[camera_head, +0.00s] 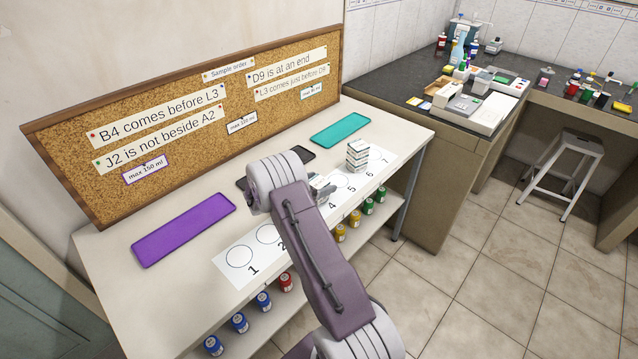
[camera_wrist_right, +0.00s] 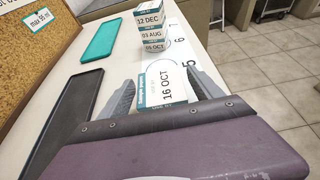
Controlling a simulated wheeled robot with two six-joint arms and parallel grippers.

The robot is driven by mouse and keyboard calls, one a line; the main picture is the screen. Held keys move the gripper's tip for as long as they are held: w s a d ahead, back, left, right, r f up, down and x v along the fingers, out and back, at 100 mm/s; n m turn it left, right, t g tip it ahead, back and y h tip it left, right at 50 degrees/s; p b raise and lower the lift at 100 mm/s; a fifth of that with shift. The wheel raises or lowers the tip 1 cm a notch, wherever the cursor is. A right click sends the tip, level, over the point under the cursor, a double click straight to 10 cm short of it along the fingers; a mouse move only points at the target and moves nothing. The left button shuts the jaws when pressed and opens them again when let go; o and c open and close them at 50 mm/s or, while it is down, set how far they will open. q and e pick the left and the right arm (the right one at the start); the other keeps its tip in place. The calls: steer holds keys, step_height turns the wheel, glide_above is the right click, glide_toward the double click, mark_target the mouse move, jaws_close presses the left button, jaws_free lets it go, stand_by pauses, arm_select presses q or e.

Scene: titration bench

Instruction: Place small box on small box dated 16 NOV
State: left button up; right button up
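A stack of small white boxes (camera_head: 357,155) with teal bands stands at the far end of the white numbered strip. In the right wrist view the stack (camera_wrist_right: 150,30) reads 12 DEC on top, 03 AUG below it, and what looks like 06 OCT lowest. My right gripper (camera_wrist_right: 163,92) has its two grey fingers against either side of a small box (camera_wrist_right: 160,82) that reads 16 OCT, short of the stack. In the head view my arm hides most of this box and gripper (camera_head: 322,190). I cannot read 16 NOV anywhere. My left gripper is not in view.
A purple tray (camera_head: 184,229), a dark tray (camera_head: 244,183) and a teal tray (camera_head: 340,130) lie along the white table. A corkboard (camera_head: 190,120) stands behind. Coloured jars (camera_head: 264,300) sit on the shelf below. Strip circles 1 and 2 are bare.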

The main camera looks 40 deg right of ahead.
steer(key=shift+r, duration=0.3)
steer(key=w+v, duration=0.1)
steer(key=v, duration=1.1)
steer(key=s+a+f+m+y, duration=0.1)
steer(key=s+a+m+y, duration=0.1)
steer(key=s, duration=0.2)
steer(key=s+a+f+m+g+y, duration=0.1)
steer(key=s+a+m+y, duration=0.1)
steer(key=s+a+m, duration=0.1)
steer(key=s+a+f+m+g+y, duration=0.1)
steer(key=s+a+f+m+y, duration=0.1)
steer(key=s, duration=0.3)
steer(key=shift+s+a+y+p, duration=0.3)
steer(key=shift+a+p, duration=0.1)
steer(key=shift+a, duration=0.15)
steer(key=s+a+m+t+y, duration=0.2)
steer(key=s+a+m+y, duration=0.5)
steer(key=a+m, duration=0.5)
steer(key=shift+s+a+r, duration=0.15)
steer(key=shift+s+a, duration=0.25)
steer(key=shift+a, duration=0.4)
